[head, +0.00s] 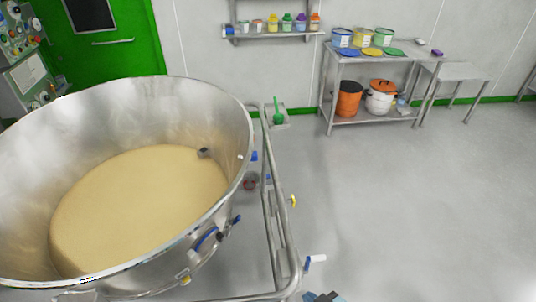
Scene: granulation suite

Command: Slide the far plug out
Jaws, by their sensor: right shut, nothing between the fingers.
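A large steel bowl (222,120) holding pale beige powder (140,200) stands at the left, with a tubular steel frame (270,200) along its right side. A small blue piece (254,155) shows by the far part of the frame; it may be the far plug, but it is too small to tell. A blue and white piece (316,258) sticks out at the frame's near right corner. My right gripper (324,297) is shut and empty at the bottom edge, mostly cut off, just below that near piece and apart from the far one. My left gripper is out of view.
A small yellow piece (293,201) sticks out from the frame's right side. A green-handled item (278,115) stands beyond the frame. A steel table (328,75) with tubs and a wall shelf (275,35) are at the back. The grey floor (420,210) at right is clear.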

